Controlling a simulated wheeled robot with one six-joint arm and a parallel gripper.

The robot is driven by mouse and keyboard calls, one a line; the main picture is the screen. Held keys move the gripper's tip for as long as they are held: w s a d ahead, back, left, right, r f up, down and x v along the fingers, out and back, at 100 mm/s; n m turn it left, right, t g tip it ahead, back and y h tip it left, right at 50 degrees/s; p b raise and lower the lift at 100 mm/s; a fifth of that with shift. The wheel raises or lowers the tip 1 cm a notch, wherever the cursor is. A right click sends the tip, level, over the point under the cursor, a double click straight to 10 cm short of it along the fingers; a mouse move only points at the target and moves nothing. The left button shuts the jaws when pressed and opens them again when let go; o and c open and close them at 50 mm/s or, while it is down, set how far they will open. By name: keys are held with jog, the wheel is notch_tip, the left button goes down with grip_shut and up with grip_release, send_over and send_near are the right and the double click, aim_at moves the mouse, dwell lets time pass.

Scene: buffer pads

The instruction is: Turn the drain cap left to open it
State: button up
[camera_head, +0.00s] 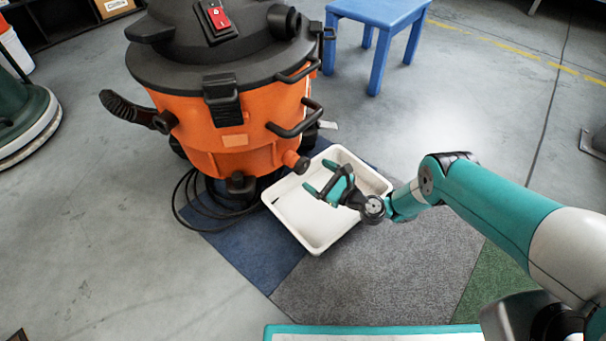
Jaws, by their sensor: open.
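An orange and black vacuum machine (225,135) stands at the upper left on the floor. My gripper (317,188) is over the tray, to the right of the cap and a little lower in the picture. Its teal fingers are open and empty, pointing left, apart from the cap. How high my gripper is above the tray is hard to tell.
Blue, grey and green carpet tiles (390,270) lie under and around the tray. A black cable (187,205) loops beside the machine's base. A blue stool (380,14) stands behind. A black handle (296,122) juts out above the cap.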

aim_at(305, 167)
jog(key=b+x, duration=0.2)
jog(key=x, duration=0.2)
jog(key=shift+w+a+f, duration=0.1)
jog(key=shift+w+a, duration=0.15)
jog(key=shift+w+a+b, duration=0.3)
jog(key=shift+w+a, duration=0.15)
jog(key=shift+a, duration=0.05)
jog(key=c, duration=0.9)
jog(key=shift+c, duration=0.2)
